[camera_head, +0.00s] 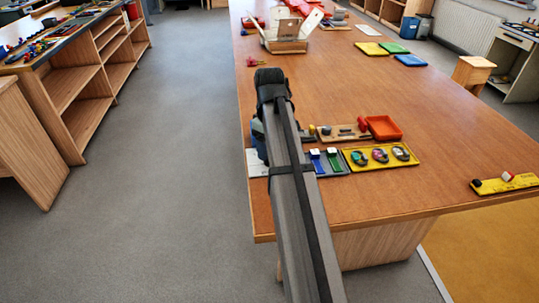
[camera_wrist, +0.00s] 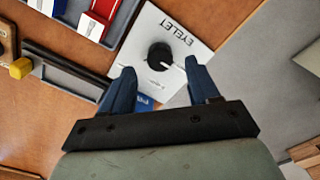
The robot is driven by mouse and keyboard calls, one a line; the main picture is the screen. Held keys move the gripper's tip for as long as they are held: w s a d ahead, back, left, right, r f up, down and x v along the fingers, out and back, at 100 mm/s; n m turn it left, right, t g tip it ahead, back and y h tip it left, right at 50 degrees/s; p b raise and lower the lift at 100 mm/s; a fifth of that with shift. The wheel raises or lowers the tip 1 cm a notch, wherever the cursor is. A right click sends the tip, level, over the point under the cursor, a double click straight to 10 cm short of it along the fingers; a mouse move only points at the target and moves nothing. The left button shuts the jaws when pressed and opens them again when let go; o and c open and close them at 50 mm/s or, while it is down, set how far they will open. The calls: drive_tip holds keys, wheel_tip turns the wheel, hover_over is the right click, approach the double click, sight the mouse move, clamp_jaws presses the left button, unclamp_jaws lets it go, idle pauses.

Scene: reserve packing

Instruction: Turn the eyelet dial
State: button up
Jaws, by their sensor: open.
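The eyelet dial is a black round knob (camera_wrist: 160,56) on a white plate (camera_wrist: 186,40) printed "EYELET", seen in the wrist view. In the head view part of the white plate (camera_head: 256,163) shows at the table's left edge, and my arm hides the knob. My gripper (camera_wrist: 158,75) is open, with its two blue fingers pointing toward the plate. The knob lies between and slightly beyond the fingertips in the picture. Nothing is between the fingers that I can see as gripped. I cannot tell how high the fingertips are above the plate.
Beside the plate is a grey tray (camera_head: 341,170) with blue and green parts, then a yellow tray (camera_head: 352,168) with several oval items. A red-orange tray (camera_head: 384,127) and a wooden board (camera_head: 331,138) lie behind.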

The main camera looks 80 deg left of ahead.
drive_tip(key=shift+f, duration=1.8)
drive_tip(key=c, duration=1)
drive_tip(key=shift+c, duration=0.2)
drive_tip(key=m, duration=0.5)
drive_tip(key=shift+m, duration=0.4)
drive_tip(key=m, duration=0.5)
drive_tip(key=shift+m, duration=0.4)
